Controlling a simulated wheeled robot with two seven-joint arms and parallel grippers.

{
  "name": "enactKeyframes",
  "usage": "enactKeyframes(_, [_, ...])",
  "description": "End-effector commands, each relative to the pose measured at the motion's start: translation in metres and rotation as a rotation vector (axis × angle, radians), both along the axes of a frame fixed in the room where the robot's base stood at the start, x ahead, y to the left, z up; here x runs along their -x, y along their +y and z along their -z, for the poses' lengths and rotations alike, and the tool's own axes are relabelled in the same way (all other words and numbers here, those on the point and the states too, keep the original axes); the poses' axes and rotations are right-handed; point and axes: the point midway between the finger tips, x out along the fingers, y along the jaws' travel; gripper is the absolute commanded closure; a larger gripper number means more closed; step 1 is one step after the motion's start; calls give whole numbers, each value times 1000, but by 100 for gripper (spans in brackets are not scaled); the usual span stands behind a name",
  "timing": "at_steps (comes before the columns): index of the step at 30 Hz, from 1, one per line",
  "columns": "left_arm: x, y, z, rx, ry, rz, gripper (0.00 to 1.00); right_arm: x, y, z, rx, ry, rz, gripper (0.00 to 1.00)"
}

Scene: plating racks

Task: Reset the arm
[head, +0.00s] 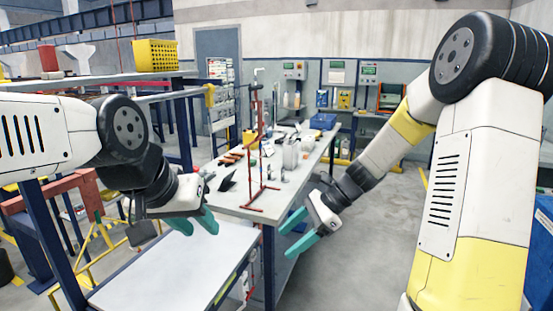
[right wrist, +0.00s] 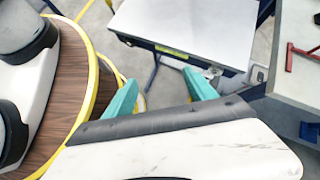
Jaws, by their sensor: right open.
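My left arm comes in from the left in the head view. Its gripper (head: 201,230) has two teal fingers spread apart, with nothing between them, above the white-topped table in front. My right arm reaches in from the right. Its gripper (head: 287,244) hangs beside the long workbench's right edge, pointing down and to the left, open and empty. In the right wrist view the right gripper (right wrist: 160,78) shows its two teal fingers wide apart, with nothing held.
The white-topped table (head: 165,275) is bare. The long workbench (head: 250,200) behind it carries a red stand (head: 262,150), bottles and small tools. A yellow crate (head: 155,55) sits on a shelf at the left. Grey floor (head: 375,240) is clear right of the workbench.

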Motion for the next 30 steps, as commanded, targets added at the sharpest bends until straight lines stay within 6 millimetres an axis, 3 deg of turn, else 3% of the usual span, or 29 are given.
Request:
enactKeyframes(1, [0,0,0,0,0,0,64,11,-5,-17,54,-99,-75,35])
enactKeyframes(6, [0,0,0,0,0,0,64,47,-27,-57,234,-398,-332,35])
enactKeyframes(15, [0,0,0,0,0,0,64,109,-71,-114,555,-868,-776,35])
enactKeyframes(22, [0,0,0,0,0,0,64,140,-96,-137,745,-1093,-1012,35])
enactKeyframes(30, [0,0,0,0,0,0,64,148,-104,-142,803,-1149,-1082,35])
